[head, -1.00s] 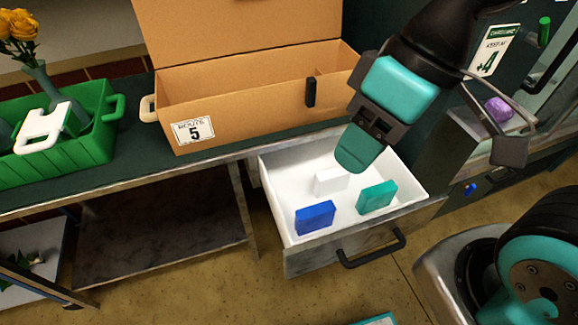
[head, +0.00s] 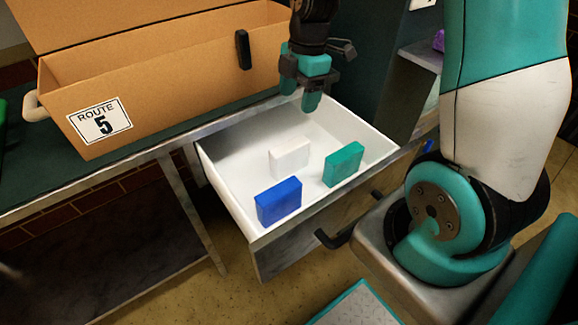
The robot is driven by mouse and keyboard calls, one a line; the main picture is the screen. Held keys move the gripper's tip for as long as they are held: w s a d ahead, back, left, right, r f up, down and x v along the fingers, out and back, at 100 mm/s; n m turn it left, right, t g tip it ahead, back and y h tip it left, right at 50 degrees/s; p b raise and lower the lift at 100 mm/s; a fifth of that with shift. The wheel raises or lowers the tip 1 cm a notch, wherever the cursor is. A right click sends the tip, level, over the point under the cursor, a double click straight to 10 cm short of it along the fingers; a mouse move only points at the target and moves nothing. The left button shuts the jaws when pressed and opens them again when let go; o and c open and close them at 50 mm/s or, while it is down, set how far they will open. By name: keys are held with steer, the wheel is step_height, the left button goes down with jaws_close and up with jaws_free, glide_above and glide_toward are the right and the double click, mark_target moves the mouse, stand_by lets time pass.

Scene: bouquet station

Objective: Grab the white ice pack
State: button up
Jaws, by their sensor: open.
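The white ice pack (head: 289,158) stands upright toward the back middle of the open white drawer (head: 233,161). A blue pack (head: 279,202) stands in front of it, near the drawer's front left. A green pack (head: 343,164) stands to its right. My gripper (head: 310,100) is above the back part of the drawer, higher than the white pack and apart from it. Its fingers point down and are empty. The gap between the fingers is hard to see from this side.
A cardboard box (head: 160,85) marked Route 5 stands open on the counter (head: 60,185) behind and left of the drawer. The drawer's dark handle (head: 345,225) sticks out in front. A dark cabinet side rises behind the drawer at the right.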

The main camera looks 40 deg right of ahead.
mark_target(290, 145)
steer(key=f, duration=0.3)
steer(key=a+f+b, duration=0.1)
steer(key=f, duration=0.6)
steer(key=shift+a+f+b, duration=0.25)
steer(key=shift+a+b, duration=0.05)
steer(key=shift+b, duration=0.1)
steer(key=f, duration=0.4)
steer(key=f+b, duration=0.1)
steer(key=f, duration=0.1)
steer(key=shift+w+a+f, duration=0.2)
steer(key=shift+a, duration=0.2)
steer(key=c, duration=1.2)
steer(key=shift+r, duration=0.1)
steer(key=shift+r, duration=0.1)
